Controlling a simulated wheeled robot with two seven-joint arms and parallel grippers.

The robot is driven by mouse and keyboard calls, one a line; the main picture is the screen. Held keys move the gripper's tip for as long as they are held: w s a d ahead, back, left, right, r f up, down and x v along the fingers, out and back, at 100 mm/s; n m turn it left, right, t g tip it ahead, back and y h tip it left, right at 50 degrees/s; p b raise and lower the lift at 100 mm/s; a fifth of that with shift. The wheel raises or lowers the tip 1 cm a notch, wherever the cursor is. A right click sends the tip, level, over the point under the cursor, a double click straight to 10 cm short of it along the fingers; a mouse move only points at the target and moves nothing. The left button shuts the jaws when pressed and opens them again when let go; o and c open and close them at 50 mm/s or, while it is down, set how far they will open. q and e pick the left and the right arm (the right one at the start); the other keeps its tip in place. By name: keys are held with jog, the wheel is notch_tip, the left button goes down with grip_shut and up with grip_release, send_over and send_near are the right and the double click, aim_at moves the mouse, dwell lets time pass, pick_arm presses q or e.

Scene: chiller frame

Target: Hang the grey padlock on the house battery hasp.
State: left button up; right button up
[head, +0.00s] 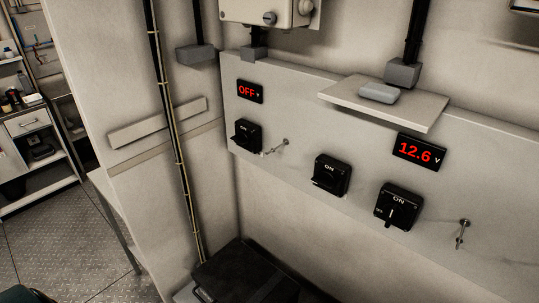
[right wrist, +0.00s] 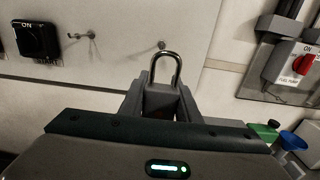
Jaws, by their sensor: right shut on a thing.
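The grey padlock (right wrist: 165,68) is upright in my right gripper (right wrist: 160,104), its shackle standing above the fingers. The fingers hide most of its body. The shackle top is close below a small metal fitting (right wrist: 161,45) on the wall in the right wrist view; I cannot tell whether they touch. Another metal fitting (right wrist: 92,35) sits beside a black ON switch (right wrist: 36,40). In the head view, one hasp-like fitting (head: 276,147) is right of the left switch, another (head: 462,233) right of the right switch. No label tells which is the house battery hasp. Neither gripper shows in the head view.
The panel carries an OFF display (head: 249,92), a 12.6 display (head: 418,151) and black switches (head: 331,174). A small ledge (head: 430,112) holds a grey object (head: 379,93). A red fuel pump switch (right wrist: 303,64) is at right, with green (right wrist: 264,132) and blue (right wrist: 292,140) items below.

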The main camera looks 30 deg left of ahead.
jog(key=w+a+f+n+y+b, duration=0.1)
jog(key=a+f+y+b, duration=0.3)
jog(key=a+f+b, duration=0.8)
notch_tip(320, 180, down, 3)
jog(key=shift+w+r+n+b, duration=0.2)
jog(key=shift+w+n+b, duration=0.1)
jog(key=shift+n+b, duration=0.65)
jog(key=shift+a, duration=0.15)
